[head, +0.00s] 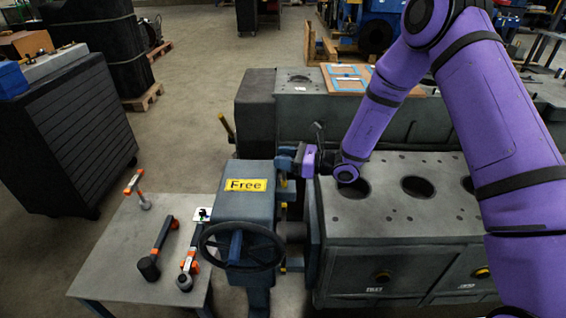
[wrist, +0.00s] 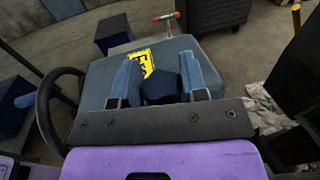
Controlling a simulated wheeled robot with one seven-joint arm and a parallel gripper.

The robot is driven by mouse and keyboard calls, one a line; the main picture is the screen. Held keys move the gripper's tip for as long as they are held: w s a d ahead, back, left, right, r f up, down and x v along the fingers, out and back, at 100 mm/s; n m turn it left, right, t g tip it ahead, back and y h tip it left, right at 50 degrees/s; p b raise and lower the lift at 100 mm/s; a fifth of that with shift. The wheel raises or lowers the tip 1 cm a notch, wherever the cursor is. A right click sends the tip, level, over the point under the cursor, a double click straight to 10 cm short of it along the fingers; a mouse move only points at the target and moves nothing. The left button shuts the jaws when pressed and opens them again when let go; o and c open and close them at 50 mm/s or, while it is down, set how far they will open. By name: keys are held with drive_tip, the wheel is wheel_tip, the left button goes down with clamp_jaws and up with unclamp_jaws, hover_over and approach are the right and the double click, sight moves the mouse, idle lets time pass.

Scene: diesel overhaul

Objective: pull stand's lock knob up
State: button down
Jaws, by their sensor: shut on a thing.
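My gripper (head: 286,164) is at the stand's upper right edge, reaching in from the right. In the wrist view my gripper (wrist: 160,68) has its two blue fingers on either side of a dark, faceted knob (wrist: 161,89), and is shut on it. The label (wrist: 143,61) shows partly behind the left finger. In the head view the knob is hidden by my gripper.
The engine block (head: 400,210) with round bores stands right of the stand, beneath my arm. A grey table (head: 119,247) at left holds a hammer (head: 157,250) and other orange-marked tools (head: 187,265). A black cabinet (head: 75,125) stands behind it.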

drive_tip(key=c, duration=0.7)
unclamp_jaws()
drive_tip(key=shift+r, duration=0.2)
drive_tip(key=shift+o, duration=0.2)
drive_tip(key=shift+d, duration=0.1)
drive_tip(key=v, duration=1)
drive_tip(key=shift+d, duration=0.25)
drive_tip(key=shift+s, duration=0.1)
